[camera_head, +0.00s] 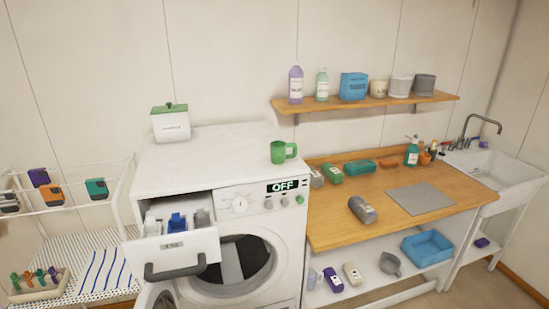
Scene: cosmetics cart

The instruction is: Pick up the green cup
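The green cup (279,152) stands upright on the white top of the washing machine (205,165), near its front right corner. Its handle points to the right. Nothing touches the cup. Neither of my grippers shows in the head view.
A white box with a green lid (171,124) stands at the back left of the machine top. The detergent drawer (178,248) is pulled out. A wooden counter (440,197) with bottles and cases lies right, below a wall shelf (335,103). The machine top around the cup is clear.

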